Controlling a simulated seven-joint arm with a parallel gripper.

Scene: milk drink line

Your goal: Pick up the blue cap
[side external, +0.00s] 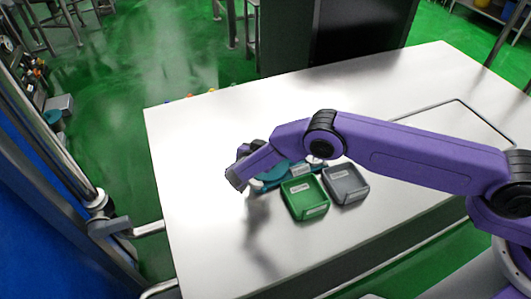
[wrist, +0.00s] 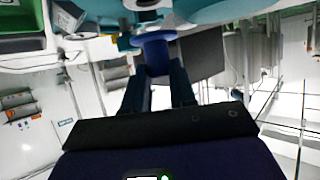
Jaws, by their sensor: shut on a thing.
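In the wrist view, a small blue cap (wrist: 155,47) with a flared rim sits between the fingertips of my gripper (wrist: 158,73). The two dark fingers are closed on it. Teal machine parts (wrist: 225,10) are just beyond the cap, at the top of the picture; I cannot tell whether the cap touches them. In the side view, my wrist is at the left end of the purple arm, beside the teal equipment (side external: 291,168). The fingertips and the cap cannot be made out there.
A green tray (side external: 318,212) and a grey tray (side external: 349,200) stand on the white table (side external: 210,240) beside the teal equipment. Several small coloured items line the table's far edge. The table's left and front parts are clear.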

